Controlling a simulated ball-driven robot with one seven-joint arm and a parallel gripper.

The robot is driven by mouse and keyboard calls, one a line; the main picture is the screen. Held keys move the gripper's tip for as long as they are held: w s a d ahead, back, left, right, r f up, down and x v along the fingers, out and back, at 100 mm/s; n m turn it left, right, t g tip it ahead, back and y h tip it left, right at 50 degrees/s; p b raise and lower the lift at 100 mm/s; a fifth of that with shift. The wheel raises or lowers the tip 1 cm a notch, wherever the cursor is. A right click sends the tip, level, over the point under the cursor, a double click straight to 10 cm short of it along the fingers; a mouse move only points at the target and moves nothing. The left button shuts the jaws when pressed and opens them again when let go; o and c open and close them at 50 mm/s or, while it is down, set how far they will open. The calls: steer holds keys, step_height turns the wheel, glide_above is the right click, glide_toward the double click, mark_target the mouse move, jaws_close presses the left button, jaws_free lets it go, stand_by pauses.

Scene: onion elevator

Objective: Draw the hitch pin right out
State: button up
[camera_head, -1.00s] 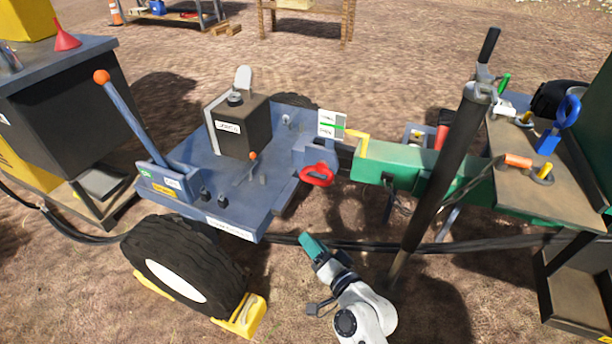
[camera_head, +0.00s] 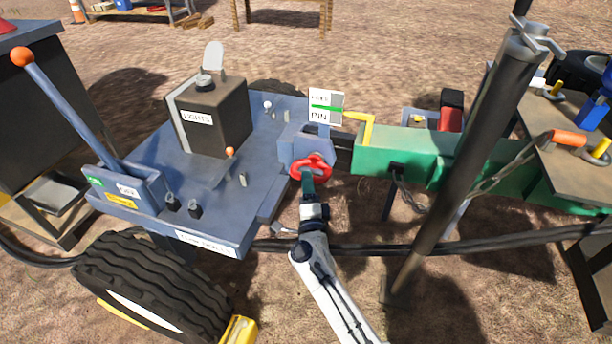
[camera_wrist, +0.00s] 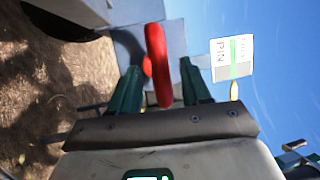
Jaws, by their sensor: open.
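The hitch pin's red ring handle (camera_head: 314,160) stands at the front of the blue hitch block (camera_head: 292,148), where the green drawbar (camera_head: 400,158) meets the blue trailer. A white sign reading PIN (camera_head: 325,106) stands above it. My gripper (camera_head: 308,182) is at the red handle, coming from below in the head view. In the wrist view the red handle (camera_wrist: 158,62) lies between the two green fingers of my gripper (camera_wrist: 160,78), which are apart with gaps on both sides. The pin's shank is hidden inside the block.
A yellow bent rod (camera_head: 367,125) sits on the drawbar just right of the sign. A black hose (camera_head: 390,248) runs below. Open dirt lies in front.

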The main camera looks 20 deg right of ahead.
steer(key=b+x, duration=0.1)
steer(key=x, duration=0.3)
steer(key=shift+w+d, duration=0.1)
steer(key=shift+w, duration=0.15)
jaws_close()
stand_by(0.4)
